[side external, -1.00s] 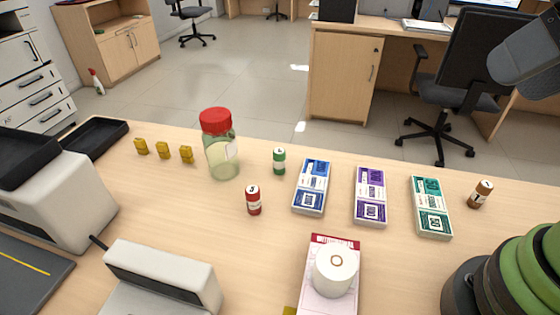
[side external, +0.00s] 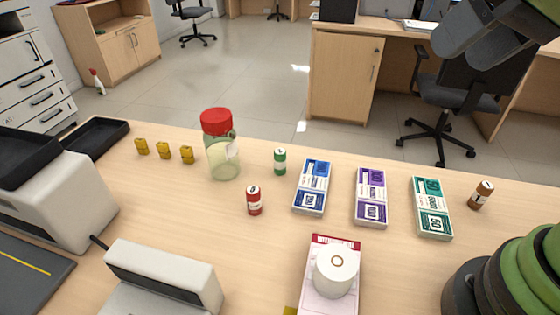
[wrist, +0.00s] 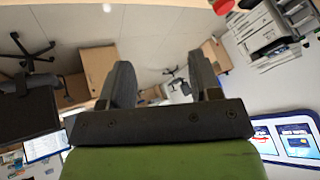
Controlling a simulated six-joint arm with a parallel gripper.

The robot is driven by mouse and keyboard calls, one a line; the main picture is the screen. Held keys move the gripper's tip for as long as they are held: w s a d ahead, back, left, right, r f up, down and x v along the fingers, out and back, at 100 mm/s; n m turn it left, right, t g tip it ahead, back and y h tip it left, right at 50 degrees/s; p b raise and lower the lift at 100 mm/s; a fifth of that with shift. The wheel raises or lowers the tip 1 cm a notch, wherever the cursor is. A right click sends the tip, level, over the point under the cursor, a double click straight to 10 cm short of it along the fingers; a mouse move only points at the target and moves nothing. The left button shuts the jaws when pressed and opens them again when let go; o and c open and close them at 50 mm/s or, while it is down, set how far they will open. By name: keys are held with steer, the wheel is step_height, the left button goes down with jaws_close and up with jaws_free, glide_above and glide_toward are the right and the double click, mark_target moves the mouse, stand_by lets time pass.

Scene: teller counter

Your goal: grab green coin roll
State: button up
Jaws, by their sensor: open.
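The green coin roll (side external: 280,161) stands upright on the counter, between the red-lidded jar (side external: 222,150) and the blue banknote bundle (side external: 312,187). My gripper (side external: 445,45) is at the upper right in the side view, high above the counter and well away from the roll. In the wrist view my gripper (wrist: 160,85) shows two dark fingers spread apart with nothing between them. The green roll does not show in the wrist view.
A red coin roll (side external: 254,200) stands in front of the green one. A paper roll (side external: 336,270) is in front.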

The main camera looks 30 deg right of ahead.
steer(key=w+a+f+n, duration=0.1)
steer(key=w+f, duration=0.1)
steer(key=w, duration=0.5)
steer(key=n+g, duration=0.2)
steer(key=n, duration=0.1)
glide_above(282, 152)
steer(key=s+d, duration=0.2)
steer(key=s, duration=0.3)
step_height(282, 152, down, 13)
steer(key=shift+n+h, duration=0.5)
steer(key=x, duration=0.6)
steer(key=a+x, duration=0.1)
steer(key=x, duration=0.2)
steer(key=shift+s+f, duration=0.25)
steer(key=shift+f, duration=0.25)
steer(key=shift+a+x, duration=0.2)
steer(key=shift+x, duration=2.7)
steer(key=shift+w+r, duration=0.1)
jaws_close()
